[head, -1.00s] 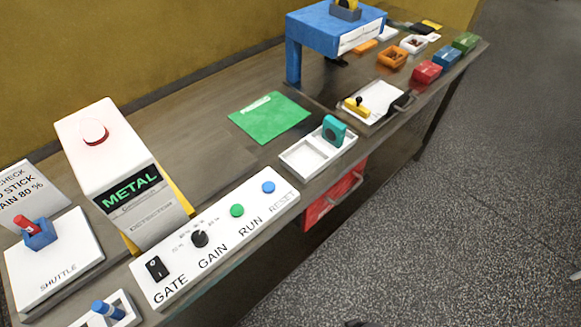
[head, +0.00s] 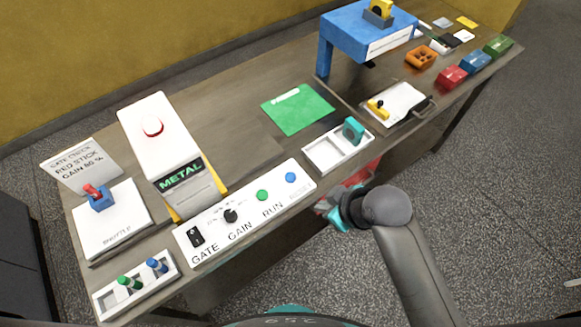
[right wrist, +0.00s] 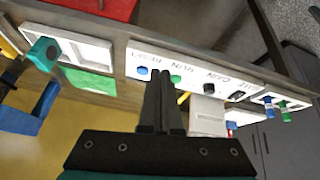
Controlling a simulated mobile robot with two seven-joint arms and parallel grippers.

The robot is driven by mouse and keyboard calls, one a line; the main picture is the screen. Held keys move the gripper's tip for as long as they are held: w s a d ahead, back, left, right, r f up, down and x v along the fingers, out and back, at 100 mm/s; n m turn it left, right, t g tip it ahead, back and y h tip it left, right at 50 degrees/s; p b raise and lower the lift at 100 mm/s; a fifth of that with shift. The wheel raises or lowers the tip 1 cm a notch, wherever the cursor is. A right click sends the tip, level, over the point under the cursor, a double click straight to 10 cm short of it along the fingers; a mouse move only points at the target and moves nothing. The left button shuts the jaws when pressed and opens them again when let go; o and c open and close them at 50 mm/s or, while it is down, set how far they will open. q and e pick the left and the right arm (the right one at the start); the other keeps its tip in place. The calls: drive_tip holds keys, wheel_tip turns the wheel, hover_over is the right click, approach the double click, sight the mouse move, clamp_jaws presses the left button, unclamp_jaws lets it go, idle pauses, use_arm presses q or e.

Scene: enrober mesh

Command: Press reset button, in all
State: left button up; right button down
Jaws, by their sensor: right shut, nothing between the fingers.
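The blue reset button (head: 290,177) is at the right end of the white control panel (head: 215,240), above the RESET label. The green RUN button (head: 262,195) is to its left. My right gripper (head: 328,207) is low beside the table's front edge, right of and below the panel, partly hidden by its own wrist. In the right wrist view its narrow fingers (right wrist: 164,78) are shut and empty. There the blue button (right wrist: 142,70) shows just left of the fingertips and the green button (right wrist: 175,78) just right. Contact cannot be made out. My left gripper is not in view.
The panel also carries a black gain knob (head: 230,215) and a gate rocker switch (head: 195,237). A white two-compartment tray (head: 318,158) holding a teal part (head: 353,130) stands right of it. The METAL detector box (head: 160,140) stands behind. A red drawer (head: 362,172) is under the edge.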

drive_tip(key=w+a+r+n+y, duration=0.1)
drive_tip(key=w+a+n+y, duration=0.1)
drive_tip(key=w+a+n, duration=0.5)
drive_tip(key=n+t+y, duration=0.1)
drive_tip(key=n, duration=0.1)
hover_over(294, 178)
drive_tip(key=shift+r, duration=0.4)
drive_tip(key=shift+f, duration=0.15)
wheel_tip(294, 178, down, 8)
drive_tip(key=b, duration=0.7)
drive_tip(key=shift+f+b, duration=0.25)
drive_tip(key=shift+b, duration=0.1)
drive_tip(key=shift+f, duration=0.15)
idle(0.8)
drive_tip(key=shift+f+b, duration=0.3)
